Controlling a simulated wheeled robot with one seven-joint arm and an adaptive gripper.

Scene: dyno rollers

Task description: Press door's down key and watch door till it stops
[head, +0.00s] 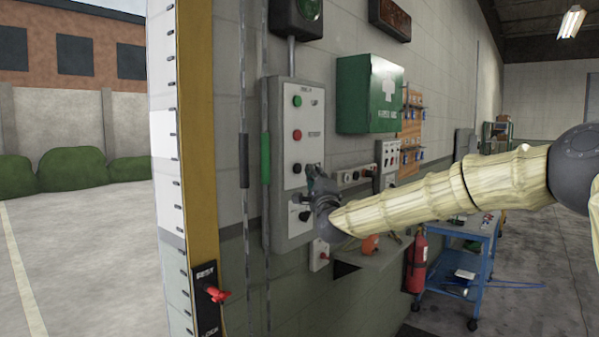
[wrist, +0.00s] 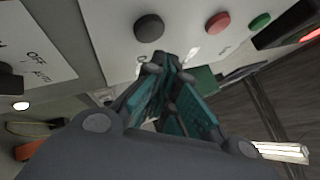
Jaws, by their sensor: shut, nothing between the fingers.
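A grey control box (head: 284,215) on the wall carries a green button (head: 297,101), a red button (head: 297,135) and a black button (head: 297,168) in a column. The wrist view shows the same black button (wrist: 149,27), red button (wrist: 218,22) and green button (wrist: 260,20). Their labels are too small to read. My gripper (head: 314,176) is shut and empty in front of the box, just right of and below the black button. In the wrist view its fingertips (wrist: 168,60) are beside the black button; I cannot tell whether they touch. No door panel shows in the opening at left.
A yellow post (head: 200,130) with a marked white strip edges the opening to the yard.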

